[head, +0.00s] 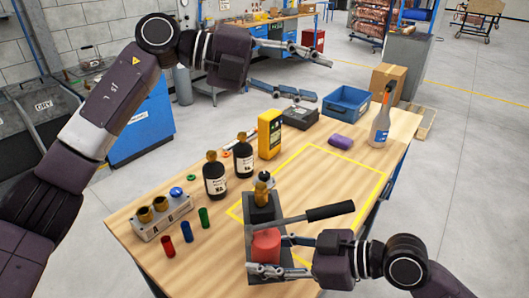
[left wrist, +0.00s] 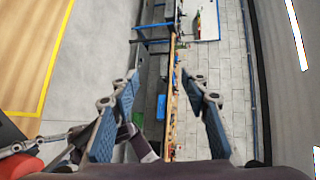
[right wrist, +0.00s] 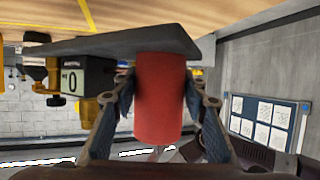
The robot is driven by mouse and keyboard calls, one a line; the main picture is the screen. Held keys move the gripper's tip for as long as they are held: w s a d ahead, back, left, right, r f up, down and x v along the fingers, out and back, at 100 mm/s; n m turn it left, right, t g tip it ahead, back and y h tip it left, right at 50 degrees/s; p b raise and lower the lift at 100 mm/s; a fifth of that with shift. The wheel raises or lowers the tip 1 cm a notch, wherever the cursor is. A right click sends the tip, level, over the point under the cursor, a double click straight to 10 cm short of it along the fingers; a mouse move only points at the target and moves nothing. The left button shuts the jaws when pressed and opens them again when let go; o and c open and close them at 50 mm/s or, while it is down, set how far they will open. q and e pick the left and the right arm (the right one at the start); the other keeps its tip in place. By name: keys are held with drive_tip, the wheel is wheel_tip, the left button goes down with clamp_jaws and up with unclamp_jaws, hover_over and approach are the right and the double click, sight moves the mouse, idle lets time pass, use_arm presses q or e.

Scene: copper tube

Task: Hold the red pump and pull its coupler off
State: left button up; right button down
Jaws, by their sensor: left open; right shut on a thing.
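The red pump (head: 266,245) stands at the near edge of the wooden table on a dark grey base with a long black-handled lever. A brass coupler (head: 262,194) stands upright on the dark block at the pump's far end. My right gripper (head: 274,255) is shut on the red cylinder; in the right wrist view the red body (right wrist: 160,100) sits between both fingers. My left gripper (head: 322,79) is open and empty, raised beyond the table's far side and apart from the pump. In the left wrist view its spread fingers (left wrist: 166,100) have nothing between them.
Two dark bottles (head: 215,178), a yellow meter (head: 269,135) and a metal block with brass fittings (head: 161,214) stand left of the pump. A blue crate (head: 346,105), a purple roll (head: 341,142) and a spray bottle (head: 380,125) are at the far right. The yellow-outlined area is mostly clear.

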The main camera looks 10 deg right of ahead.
use_arm(q)
drive_tip(key=s+d+f+y, duration=0.2)
drive_tip(key=s+f+y, duration=0.1)
drive_tip(key=f, duration=0.1)
drive_tip(key=n+t+y, duration=0.1)
drive_tip(key=t+y, duration=0.3)
drive_tip(key=y, duration=0.8)
approach(263, 183)
drive_tip(key=x, duration=1.1)
clamp_jaws()
drive_tip(key=shift+r, duration=0.2)
drive_tip(key=shift+r, duration=1)
